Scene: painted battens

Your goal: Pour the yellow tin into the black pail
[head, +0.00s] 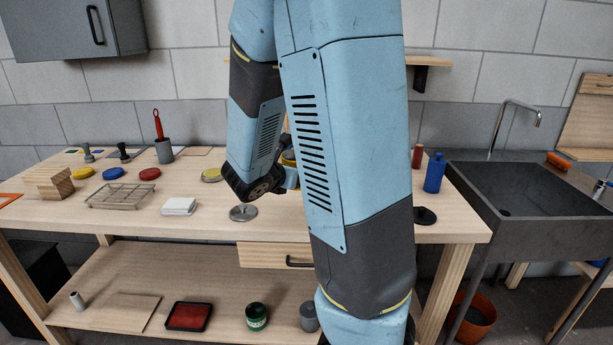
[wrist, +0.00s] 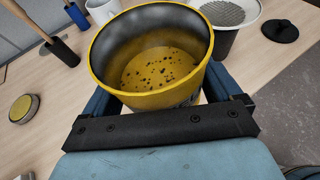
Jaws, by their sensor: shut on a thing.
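The yellow tin (wrist: 150,99) fills the middle of the wrist view, open at the top. The tin looks roughly upright. A dark-walled vessel (wrist: 224,44), which may be the black pail, stands beyond the tin at the upper right. A pale-rimmed piece with a grey mesh (wrist: 230,14) sits in its mouth. In the head view my arm hides this vessel.
A black knobbed disc (wrist: 281,31) lies right of the vessel. A blue bottle (head: 434,174) stands near the bench's right end, beside the sink (head: 528,201). A grey knobbed disc (head: 243,212) lies near the front edge. A wire rack (head: 122,196) is at left.

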